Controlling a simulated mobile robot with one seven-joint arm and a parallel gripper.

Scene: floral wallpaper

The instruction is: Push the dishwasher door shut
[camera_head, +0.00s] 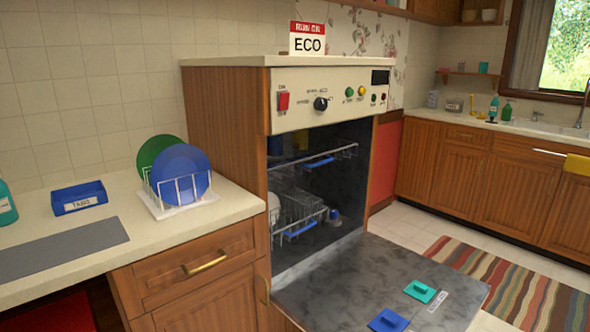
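The dishwasher (320,100) stands in a wooden cabinet in the middle of the view, with a cream control panel. Its door (345,276) is folded fully down and lies about level in front of the opening. The door's inner face is grey and mottled, with a teal piece (420,291) and a blue piece (388,321) on it near the outer edge. Inside, the upper rack (325,158) and lower rack (300,208) appear to sit within the tub. The door's near edge is cut off by the frame. My gripper is not in view.
A counter (140,219) at the left holds a plate rack (178,207), a blue box (78,198) and a grey mat. A striped rug (520,285) lies on the tiled floor to the right of the door. Wooden cabinets (490,180) line the back right.

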